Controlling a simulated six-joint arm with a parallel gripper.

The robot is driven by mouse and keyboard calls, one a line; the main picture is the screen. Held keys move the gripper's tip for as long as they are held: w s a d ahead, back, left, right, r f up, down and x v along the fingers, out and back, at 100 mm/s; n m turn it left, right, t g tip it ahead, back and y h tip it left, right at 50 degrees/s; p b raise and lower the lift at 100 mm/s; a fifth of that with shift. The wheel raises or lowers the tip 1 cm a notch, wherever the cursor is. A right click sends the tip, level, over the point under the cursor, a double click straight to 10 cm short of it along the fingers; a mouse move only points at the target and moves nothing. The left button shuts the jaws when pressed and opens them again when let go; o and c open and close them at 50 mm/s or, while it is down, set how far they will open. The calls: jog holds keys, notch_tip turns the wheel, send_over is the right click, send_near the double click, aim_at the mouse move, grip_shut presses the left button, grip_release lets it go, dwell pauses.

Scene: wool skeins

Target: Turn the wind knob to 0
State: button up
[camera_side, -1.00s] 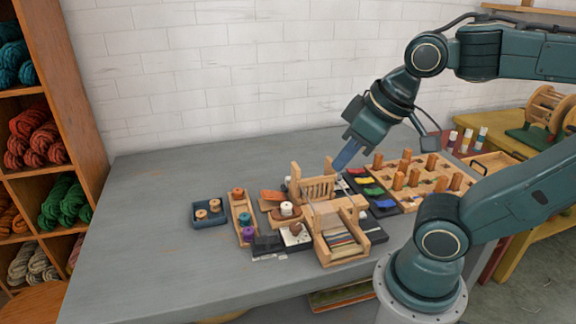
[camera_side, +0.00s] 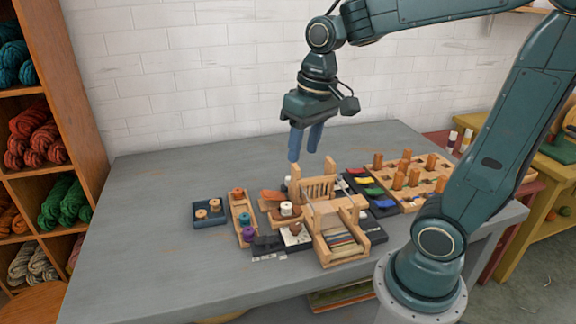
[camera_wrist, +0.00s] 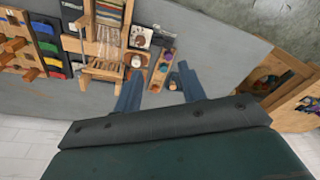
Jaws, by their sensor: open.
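My gripper (camera_side: 303,150) is open and empty, pointing down above the back of the table, behind and above the small wooden loom (camera_side: 340,247). It also shows in the wrist view (camera_wrist: 158,84), its two blue fingers apart. A white plate with a dark round dial (camera_side: 296,232) sits left of the loom; it also shows in the wrist view (camera_wrist: 141,36). Behind it is a round white-and-brown knob-like piece (camera_side: 287,209) on a wooden base, also in the wrist view (camera_wrist: 137,61). I cannot tell which is the wind knob or read any marks. The gripper touches neither.
A wooden tray with coloured spools (camera_side: 243,218) and a dark tray with two spools (camera_side: 209,213) stand left. Coloured skeins (camera_side: 372,190) and a peg board (camera_side: 411,182) stand right of the loom. The table (camera_side: 140,230) is clear at left and along the back.

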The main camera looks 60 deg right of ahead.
jog(key=w+d+f+m+g+y, duration=0.1)
jog(key=w+d+f+m+g, duration=0.15)
jog(key=w+d+f, duration=0.3)
jog(key=m+g+y, duration=0.2)
jog(key=g, duration=0.1)
send_over(295, 225)
jog(key=w+d, duration=0.4)
jog(key=w, duration=0.1)
notch_tip(295, 225, down, 9)
jog(key=shift+s+a, duration=0.15)
jog(key=shift+h, duration=0.3)
jog(key=x, duration=1.3)
jog(key=shift+a+f, duration=0.2)
jog(key=shift+f, duration=0.15)
jog(key=c, duration=0.7)
jog(key=shift+o, duration=0.2)
